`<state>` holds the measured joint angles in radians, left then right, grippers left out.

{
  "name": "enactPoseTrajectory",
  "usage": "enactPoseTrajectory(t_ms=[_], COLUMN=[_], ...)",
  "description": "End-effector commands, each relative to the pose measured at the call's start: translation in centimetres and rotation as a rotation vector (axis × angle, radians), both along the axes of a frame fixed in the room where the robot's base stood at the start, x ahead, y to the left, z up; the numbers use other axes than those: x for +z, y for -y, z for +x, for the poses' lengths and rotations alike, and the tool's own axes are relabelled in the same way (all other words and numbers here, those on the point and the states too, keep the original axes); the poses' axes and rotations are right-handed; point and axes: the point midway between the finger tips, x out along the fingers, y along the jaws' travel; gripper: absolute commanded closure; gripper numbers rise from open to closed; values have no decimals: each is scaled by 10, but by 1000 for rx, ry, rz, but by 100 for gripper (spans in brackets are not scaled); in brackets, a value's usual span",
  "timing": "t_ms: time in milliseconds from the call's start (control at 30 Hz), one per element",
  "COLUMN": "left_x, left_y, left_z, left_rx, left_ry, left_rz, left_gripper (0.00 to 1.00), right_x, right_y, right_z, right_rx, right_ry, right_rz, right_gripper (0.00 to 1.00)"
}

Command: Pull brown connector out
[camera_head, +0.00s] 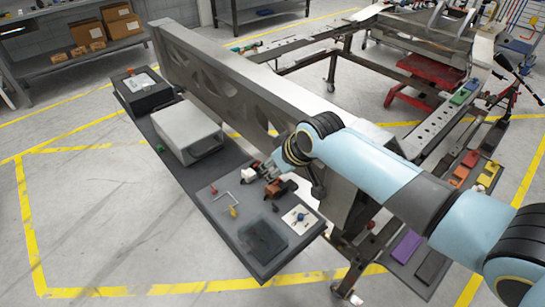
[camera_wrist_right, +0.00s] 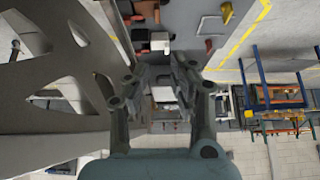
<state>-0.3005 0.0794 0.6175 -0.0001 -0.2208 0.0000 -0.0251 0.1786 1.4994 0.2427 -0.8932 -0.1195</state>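A brown connector block (camera_head: 279,187) sits on the dark side shelf (camera_head: 205,187) in the head view, just below my right gripper. A small red and white part (camera_head: 249,174) lies to its left. My right gripper (camera_head: 265,171) is over the shelf beside the metal beam, close to both parts. In the right wrist view its two fingers (camera_wrist_right: 161,76) stand apart with a gap between them, and nothing is clearly held. A white block (camera_wrist_right: 160,41) shows beyond the fingertips, with a brown piece (camera_wrist_right: 147,10) farther up. Contact cannot be told. My left gripper is not in view.
The long metal beam (camera_head: 235,85) runs close behind the shelf. A grey housing (camera_head: 187,130) and a black box (camera_head: 144,90) stand farther left on it. A hex key, a yellow part (camera_head: 233,212) and a dark tray (camera_head: 262,240) lie nearer the front.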

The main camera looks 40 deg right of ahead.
Motion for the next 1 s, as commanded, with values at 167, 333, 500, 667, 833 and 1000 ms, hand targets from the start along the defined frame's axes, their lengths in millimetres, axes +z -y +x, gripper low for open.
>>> enactPoseTrajectory(t_ms=[167,333,500,667,833,1000], left_x=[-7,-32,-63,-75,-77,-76], left_y=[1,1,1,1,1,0], left_z=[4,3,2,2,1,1], left_rx=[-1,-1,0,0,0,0], left_ry=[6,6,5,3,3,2], left_rz=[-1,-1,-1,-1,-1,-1], left_gripper=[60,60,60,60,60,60], right_x=[-7,-30,-59,-84,-89,-87], right_y=[3,3,2,2,2,2], right_z=[10,9,9,9,10,10], right_rx=[-3,-3,-3,-3,-3,-3], right_ry=[16,14,13,14,15,15], right_rz=[4,4,4,4,4,4], right_gripper=[77,77,77,77,77,80])
